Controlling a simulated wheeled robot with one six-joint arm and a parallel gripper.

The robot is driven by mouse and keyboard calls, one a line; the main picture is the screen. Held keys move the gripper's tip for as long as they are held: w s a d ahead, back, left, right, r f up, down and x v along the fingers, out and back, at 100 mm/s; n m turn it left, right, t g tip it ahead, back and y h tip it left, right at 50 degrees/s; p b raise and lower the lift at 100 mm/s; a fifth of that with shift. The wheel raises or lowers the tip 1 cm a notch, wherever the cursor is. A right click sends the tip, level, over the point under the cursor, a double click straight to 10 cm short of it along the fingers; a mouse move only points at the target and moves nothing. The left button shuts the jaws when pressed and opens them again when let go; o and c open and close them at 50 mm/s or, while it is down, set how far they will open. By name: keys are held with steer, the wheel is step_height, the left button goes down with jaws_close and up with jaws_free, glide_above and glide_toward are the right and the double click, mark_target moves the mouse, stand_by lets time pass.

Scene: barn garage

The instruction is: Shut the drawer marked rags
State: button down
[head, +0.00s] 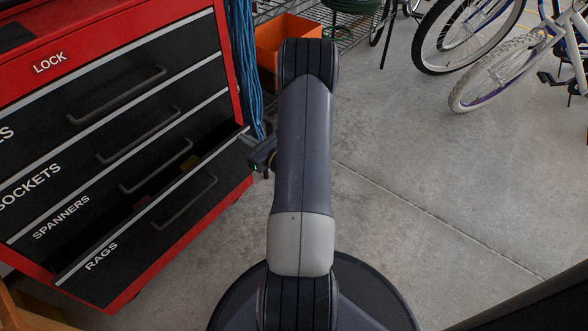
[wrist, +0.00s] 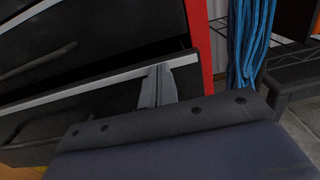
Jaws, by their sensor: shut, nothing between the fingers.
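The drawer marked rags (head: 140,237) is the lowest black drawer of a red tool chest, with white lettering and a bar handle. It stands partly open; a yellow thing and a reddish thing show in the gap behind its front. In the wrist view its pale top edge (wrist: 95,82) runs across the picture. My gripper (wrist: 159,72) is shut and empty, its fingertips at the right end of the drawer front. I cannot tell whether they touch it. In the head view my gripper (head: 251,141) is partly hidden behind my arm, near the drawer's far right corner.
The spanners drawer (head: 90,205) and the drawers above it look closed, in the red chest (head: 185,10). A blue cord bundle (head: 243,65) hangs beside the chest. An orange bin (head: 268,42) stands behind my arm. Bicycles (head: 500,75) stand back right; the concrete floor right is clear.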

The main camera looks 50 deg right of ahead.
steer(key=shift+w, duration=1.5)
steer(key=shift+s, duration=0.1)
